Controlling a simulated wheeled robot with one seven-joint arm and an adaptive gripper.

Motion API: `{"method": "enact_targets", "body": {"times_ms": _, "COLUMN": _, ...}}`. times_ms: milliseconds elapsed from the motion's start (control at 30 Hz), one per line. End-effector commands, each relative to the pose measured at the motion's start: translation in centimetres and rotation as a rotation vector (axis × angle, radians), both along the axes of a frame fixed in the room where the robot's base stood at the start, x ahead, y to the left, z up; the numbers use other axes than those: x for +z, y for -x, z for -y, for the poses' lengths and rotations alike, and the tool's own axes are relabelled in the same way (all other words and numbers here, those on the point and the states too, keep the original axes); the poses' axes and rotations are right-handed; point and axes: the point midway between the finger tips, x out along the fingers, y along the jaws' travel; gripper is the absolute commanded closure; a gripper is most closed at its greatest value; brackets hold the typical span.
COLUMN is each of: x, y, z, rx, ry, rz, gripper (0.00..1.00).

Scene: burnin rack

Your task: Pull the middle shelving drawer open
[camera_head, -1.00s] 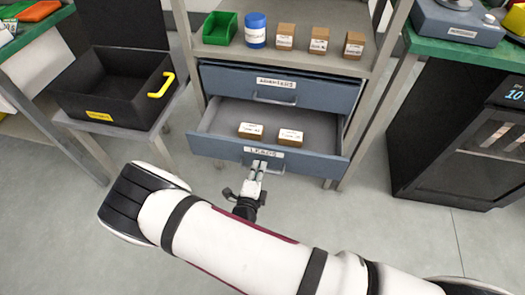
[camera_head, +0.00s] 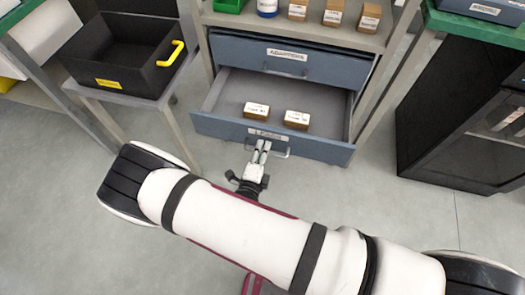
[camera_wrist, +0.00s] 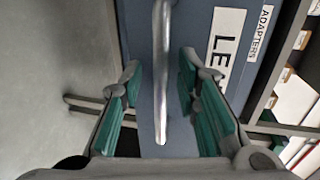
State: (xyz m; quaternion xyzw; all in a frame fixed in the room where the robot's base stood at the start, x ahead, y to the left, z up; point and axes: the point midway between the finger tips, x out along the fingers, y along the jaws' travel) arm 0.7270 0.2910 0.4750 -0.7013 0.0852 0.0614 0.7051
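The pulled-out blue-grey drawer (camera_head: 215,125) hangs open below a shut drawer labelled ADAPTERS (camera_head: 330,72). Its label begins with LE in the wrist view (camera_wrist: 224,50). Two small brown boxes with white tops, one left (camera_head: 256,110) and one right (camera_head: 297,120), lie inside it. Its metal bar handle (camera_head: 283,154) also shows in the wrist view (camera_wrist: 161,60). My gripper (camera_head: 261,150) is at the handle. In the wrist view my gripper (camera_wrist: 160,85) has its green-padded fingers apart, one on each side of the bar, with gaps visible.
A black bin (camera_head: 120,60) with a yellow handle stands on a small stand at left. A black cabinet (camera_head: 440,125) is at right. Small boxes and tubs sit on the shelf top (camera_head: 300,32). The floor (camera_head: 60,200) in front is clear.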

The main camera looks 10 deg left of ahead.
Motion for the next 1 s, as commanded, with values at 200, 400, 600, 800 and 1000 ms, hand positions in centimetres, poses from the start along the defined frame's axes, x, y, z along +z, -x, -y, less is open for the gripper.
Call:
{"method": "enact_targets", "body": {"times_ms": 200, "x": 0.1, "y": 0.1, "z": 0.0, "rx": 0.0, "ry": 0.0, "rz": 0.001, "gripper": 0.71}}
{"method": "enact_targets", "body": {"times_ms": 400, "x": 0.5, "y": 2.3, "z": -0.2, "rx": 0.003, "ry": -0.001, "rz": 0.0, "gripper": 0.71}}
{"method": "enact_targets", "body": {"times_ms": 600, "x": 1.4, "y": 6.4, "z": -0.3, "rx": 0.004, "ry": 0.0, "rz": 0.0, "gripper": 0.71}}
{"method": "enact_targets", "body": {"times_ms": 800, "x": 2.1, "y": 9.8, "z": -0.4, "rx": 0.002, "ry": 0.001, "rz": 0.0, "gripper": 0.71}}
{"method": "enact_targets", "body": {"times_ms": 1000, "x": 2.4, "y": 11.5, "z": -0.4, "rx": 0.0, "ry": 0.0, "rz": 0.0, "gripper": 0.71}}
